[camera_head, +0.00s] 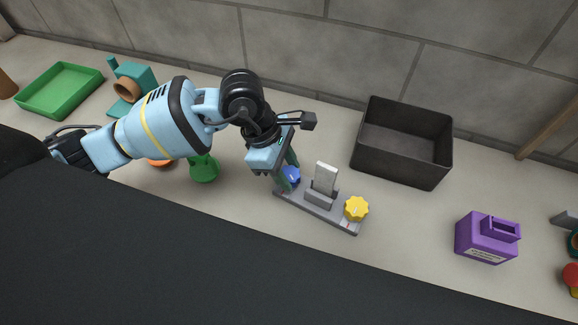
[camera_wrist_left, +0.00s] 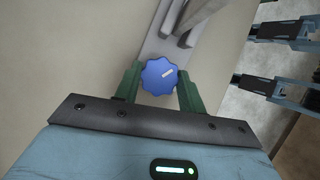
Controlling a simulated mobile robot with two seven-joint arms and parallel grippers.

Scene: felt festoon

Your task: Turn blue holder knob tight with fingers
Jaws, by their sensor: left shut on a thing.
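The blue knob (camera_head: 291,176) sits at the left end of a grey holder base (camera_head: 318,211) on the table. In the left wrist view the blue knob (camera_wrist_left: 159,77) has a scalloped rim and a pale mark on its top. My left gripper (camera_head: 288,172) is at the knob, with its green fingers (camera_wrist_left: 160,88) on either side, shut on it. A grey upright plate (camera_head: 326,178) stands in the middle of the holder. A yellow knob (camera_head: 356,208) is at the holder's right end. My right gripper is not in the head view.
A black open bin (camera_head: 403,142) stands behind and right of the holder. A purple block (camera_head: 487,238) stands further right. A green tray (camera_head: 60,90), a teal object (camera_head: 137,80) and a green piece (camera_head: 204,169) are on the left. The table between holder and purple block is clear.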

